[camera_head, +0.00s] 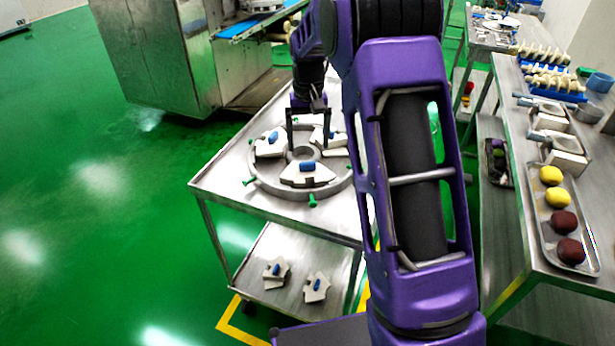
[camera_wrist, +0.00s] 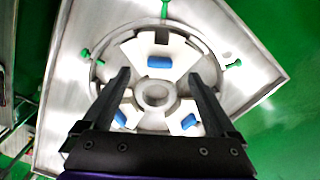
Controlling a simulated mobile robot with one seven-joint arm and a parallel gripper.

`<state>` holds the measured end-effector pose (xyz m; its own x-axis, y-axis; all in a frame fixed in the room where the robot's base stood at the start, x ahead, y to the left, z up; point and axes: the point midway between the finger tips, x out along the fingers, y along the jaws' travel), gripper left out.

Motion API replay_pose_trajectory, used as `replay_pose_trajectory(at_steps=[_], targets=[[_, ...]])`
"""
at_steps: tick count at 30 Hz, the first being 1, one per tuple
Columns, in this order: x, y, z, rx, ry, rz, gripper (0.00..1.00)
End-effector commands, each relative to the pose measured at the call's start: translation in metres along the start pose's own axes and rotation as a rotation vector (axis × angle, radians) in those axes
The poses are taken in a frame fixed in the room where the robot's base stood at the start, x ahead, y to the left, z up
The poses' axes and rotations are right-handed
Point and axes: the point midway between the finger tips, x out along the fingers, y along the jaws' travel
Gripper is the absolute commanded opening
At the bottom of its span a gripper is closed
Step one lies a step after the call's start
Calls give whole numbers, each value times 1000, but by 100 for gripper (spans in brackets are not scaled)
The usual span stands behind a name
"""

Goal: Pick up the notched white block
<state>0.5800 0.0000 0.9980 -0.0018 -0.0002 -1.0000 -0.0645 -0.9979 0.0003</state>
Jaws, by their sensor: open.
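Several white blocks with notched edges and blue grips are in view. Three sit in a round metal ring (camera_head: 262,187) on the steel cart: a front block (camera_head: 295,178), a left block (camera_head: 266,151) and a right block (camera_head: 336,150) partly behind my arm. In the wrist view, one block (camera_wrist: 142,48) lies beyond the central hub (camera_wrist: 155,95), and two are nearer, partly covered by my fingers. My gripper (camera_head: 308,146) is open and empty above the ring; in the wrist view its fingertips (camera_wrist: 158,76) straddle the hub area. The frames do not tell which block is meant.
Two similar blocks (camera_head: 276,270) (camera_head: 317,286) lie on the cart's lower shelf. Green knobs (camera_head: 312,200) stick out around the ring. A steel machine (camera_head: 155,60) stands behind left. A right-hand table holds a tray (camera_head: 545,215) of yellow and dark balls.

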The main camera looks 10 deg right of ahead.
Motion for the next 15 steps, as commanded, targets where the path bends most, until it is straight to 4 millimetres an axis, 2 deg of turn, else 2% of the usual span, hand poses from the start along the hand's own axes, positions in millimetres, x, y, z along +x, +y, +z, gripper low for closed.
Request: replay_pose_trajectory(at_steps=[3,11,15], targets=[[16,0,0,0,-2,0,92],[30,0,-2,1,0,0,92],[50,0,-5,1,-2,0,92]])
